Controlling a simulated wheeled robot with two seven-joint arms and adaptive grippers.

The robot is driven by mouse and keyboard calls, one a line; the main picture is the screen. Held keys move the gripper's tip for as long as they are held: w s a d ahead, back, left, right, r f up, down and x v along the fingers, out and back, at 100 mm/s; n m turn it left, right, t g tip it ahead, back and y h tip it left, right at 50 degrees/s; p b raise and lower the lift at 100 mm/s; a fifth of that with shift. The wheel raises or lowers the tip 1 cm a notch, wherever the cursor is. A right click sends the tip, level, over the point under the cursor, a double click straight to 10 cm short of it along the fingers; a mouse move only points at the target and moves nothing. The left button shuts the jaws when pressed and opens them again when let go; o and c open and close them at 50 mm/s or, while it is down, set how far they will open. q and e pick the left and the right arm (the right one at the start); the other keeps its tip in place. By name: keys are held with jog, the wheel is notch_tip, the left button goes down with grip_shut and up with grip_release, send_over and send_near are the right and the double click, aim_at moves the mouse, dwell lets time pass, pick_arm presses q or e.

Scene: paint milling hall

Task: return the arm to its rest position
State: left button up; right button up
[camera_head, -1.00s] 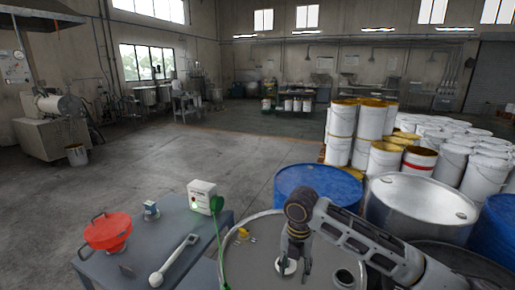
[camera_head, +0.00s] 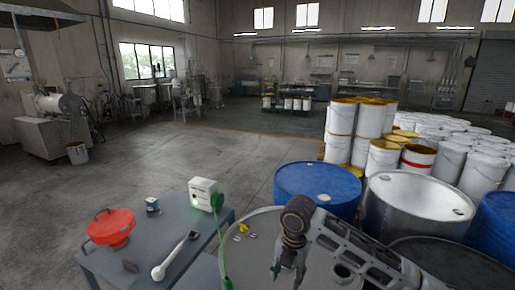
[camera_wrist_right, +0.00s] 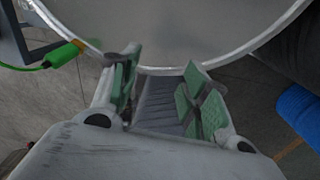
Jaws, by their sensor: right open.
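My right arm comes in from the right in the head view, over the grey drum top (camera_head: 258,262). Its gripper (camera_head: 288,266) hangs near the drum top with the fingers pointing down. In the right wrist view the gripper (camera_wrist_right: 164,80) is open, with green finger pads apart and nothing between them. The drum's pale rim (camera_wrist_right: 150,70) curves just beyond the fingertips there. Whether the fingers touch the drum cannot be told. My left gripper is not in view.
A green cable (camera_head: 220,235) runs to the drum. Blue (camera_head: 300,182) and steel (camera_head: 415,205) drums stand behind my arm.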

jog(key=s+a+f+m+y, duration=0.1)
jog(key=s+a+f+m, duration=0.1)
jog(key=m, duration=0.1)
jog(key=s+a+f+m+t+y, duration=0.1)
jog(key=s+a+f+m, duration=0.1)
jog(key=shift+s+a+f+m, duration=0.2)
jog(key=shift+s+a+m, duration=0.05)
jog(key=shift+s+m, duration=0.15)
jog(key=s+d+f+m+t+h, duration=0.1)
jog(key=s+d+f+m, duration=0.3)
jog(key=s+d+m, duration=0.45)
jog(key=s+d+f+m+t+h, duration=0.15)
jog(key=s+d+f+m, duration=0.35)
jog(key=d+m, duration=0.7)
notch_tip(320, 180, down, 32)
jog(key=s+a+m+g, duration=0.1)
jog(key=s+a+m, duration=0.1)
jog(key=s, duration=0.1)
jog(key=s+d+f+g, duration=0.1)
jog(key=s+d+f, duration=0.1)
jog(key=s+f, duration=0.8)
jog(key=s+d+f, duration=0.1)
jog(key=s+f, duration=0.9)
jog(key=s, duration=0.2)
jog(key=shift+s+d+f+g, duration=0.2)
jog(key=shift+d+f+g, duration=0.15)
jog(key=shift+d+f, duration=0.05)
